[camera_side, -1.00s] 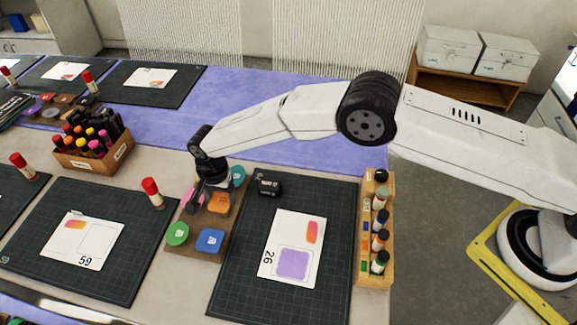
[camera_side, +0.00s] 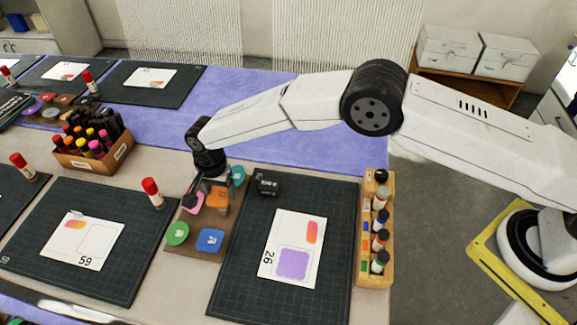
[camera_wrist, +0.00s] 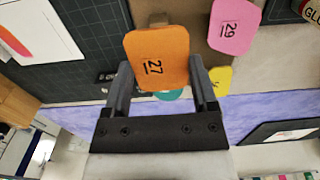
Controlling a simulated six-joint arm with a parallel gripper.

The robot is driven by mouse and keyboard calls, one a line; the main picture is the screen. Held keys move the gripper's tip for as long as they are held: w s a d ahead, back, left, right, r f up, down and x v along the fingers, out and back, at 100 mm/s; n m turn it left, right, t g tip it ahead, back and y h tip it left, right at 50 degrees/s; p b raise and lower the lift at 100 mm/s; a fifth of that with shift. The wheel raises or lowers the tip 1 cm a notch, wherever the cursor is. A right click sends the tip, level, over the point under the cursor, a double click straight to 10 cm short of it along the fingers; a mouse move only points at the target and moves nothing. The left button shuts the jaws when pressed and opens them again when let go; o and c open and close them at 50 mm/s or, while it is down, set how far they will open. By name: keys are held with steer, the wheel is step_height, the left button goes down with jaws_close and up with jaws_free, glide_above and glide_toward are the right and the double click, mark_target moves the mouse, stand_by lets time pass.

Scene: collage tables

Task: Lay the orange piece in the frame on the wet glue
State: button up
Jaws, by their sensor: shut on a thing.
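The orange piece (camera_wrist: 157,55), marked 27, is between the two fingers of my gripper (camera_wrist: 160,90) in the wrist view. My gripper is shut on it. In the side view the orange piece (camera_side: 217,197) is at my gripper (camera_side: 205,192), over the brown piece board (camera_side: 190,249); the gap beneath it is hard to judge. The card (camera_side: 312,258) marked 26 lies on the dark mat (camera_side: 235,290) to the right. A purple glue patch (camera_side: 293,264) fills the frame on its lower half, and an orange-pink print is above it.
Green (camera_side: 177,233), blue (camera_side: 210,240), pink (camera_side: 194,203) and teal (camera_side: 238,175) pieces sit around the board. A small black block (camera_side: 268,184) stands on the mat's upper left. A wooden bottle rack (camera_side: 375,230) borders the mat on the right. A red-capped glue stick (camera_side: 152,192) stands left.

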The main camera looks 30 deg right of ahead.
mark_target(293, 262)
steer(key=shift+s, duration=0.1)
steer(key=shift+s+f+n, duration=0.15)
steer(key=shift+s+n, duration=0.6)
steer(key=shift+n, duration=0.05)
steer(key=s+n, duration=0.2)
steer(key=s, duration=0.1)
steer(key=s+d+n, duration=0.1)
steer(key=s+n, duration=0.2)
steer(key=s+d+n, duration=0.1)
steer(key=s+n, duration=0.2)
steer(key=shift+f, duration=0.35)
steer(key=s+d+n, duration=0.1)
steer(key=s+n, duration=0.1)
steer(key=s, duration=0.1)
steer(key=s+d+n, duration=0.2)
steer(key=s+n, duration=0.1)
steer(key=s, duration=0.1)
steer(key=s+d+n, duration=0.1)
steer(key=s+n, duration=0.2)
steer(key=shift+s+d+r, duration=0.25)
steer(key=shift+d, duration=0.15)
steer(key=shift+f, duration=0.2)
steer(key=shift+f, duration=2.2)
steer(key=shift+f, duration=0.85)
